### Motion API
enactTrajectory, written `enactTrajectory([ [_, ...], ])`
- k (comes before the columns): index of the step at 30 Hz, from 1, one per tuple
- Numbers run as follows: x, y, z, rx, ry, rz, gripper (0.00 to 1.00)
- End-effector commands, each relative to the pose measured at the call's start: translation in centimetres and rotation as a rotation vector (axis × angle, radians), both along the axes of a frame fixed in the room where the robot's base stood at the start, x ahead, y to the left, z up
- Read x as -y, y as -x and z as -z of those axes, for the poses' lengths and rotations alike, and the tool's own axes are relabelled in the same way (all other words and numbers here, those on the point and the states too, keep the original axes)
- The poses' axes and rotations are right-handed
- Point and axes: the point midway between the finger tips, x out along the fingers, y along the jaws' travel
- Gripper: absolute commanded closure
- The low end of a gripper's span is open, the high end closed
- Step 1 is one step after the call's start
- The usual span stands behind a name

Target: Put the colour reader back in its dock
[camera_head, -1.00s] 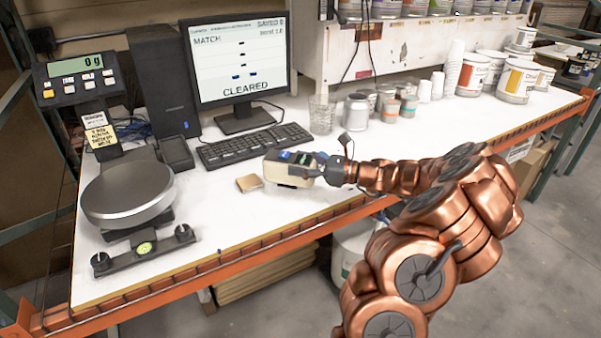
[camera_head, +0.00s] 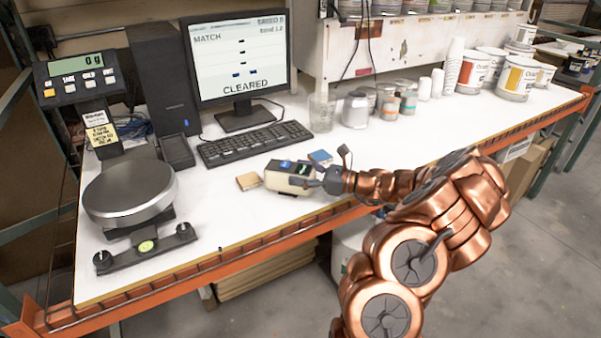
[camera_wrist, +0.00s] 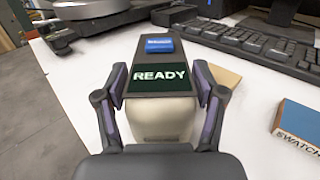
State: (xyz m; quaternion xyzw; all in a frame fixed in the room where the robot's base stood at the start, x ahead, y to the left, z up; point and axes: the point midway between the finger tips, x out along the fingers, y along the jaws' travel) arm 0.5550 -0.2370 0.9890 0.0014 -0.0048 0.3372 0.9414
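The colour reader (camera_head: 290,178) is a cream and dark-grey handheld device near the table's front edge. In the wrist view the reader (camera_wrist: 158,100) shows a READY screen and a blue button, pointing away from me. My gripper (camera_head: 317,180) has its fingers along both sides of the reader; in the wrist view the gripper (camera_wrist: 160,88) appears closed on its body. Whether the reader touches the table or hangs just above it I cannot tell. A black cradle-like box, seemingly the dock (camera_head: 176,151), stands before the computer tower, left of the keyboard. It looks empty.
The keyboard (camera_head: 254,144) lies behind the reader. A tan block (camera_head: 248,181) is left of it and a blue swatch block (camera_head: 320,157) behind it. The round scale (camera_head: 130,190) stands at the left. Cups and cans (camera_head: 355,109) stand behind at right.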

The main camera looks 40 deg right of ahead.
Motion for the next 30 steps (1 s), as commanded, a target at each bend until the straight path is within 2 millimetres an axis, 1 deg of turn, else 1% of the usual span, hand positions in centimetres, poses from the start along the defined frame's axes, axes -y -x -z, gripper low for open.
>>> enactTrajectory([
  [1, 0.0, 0.0, 0.0, 0.0, 0.0, 0.0, 0.22],
  [5, 0.0, 0.0, 0.0, -0.001, 0.001, 0.0, 0.09],
  [14, 0.0, 0.0, 0.0, -0.001, 0.001, 0.0, 0.08],
  [17, 0.0, 0.0, -0.3, -0.001, 0.001, 0.0, 0.08],
  [20, 0.7, 0.7, -0.1, 0.001, 0.001, 0.002, 0.08],
  [23, 1.7, 1.9, 0.0, -0.001, 0.002, 0.004, 0.08],
  [30, 4.7, 5.6, 0.0, 0.0, 0.004, 0.005, 0.08],
])
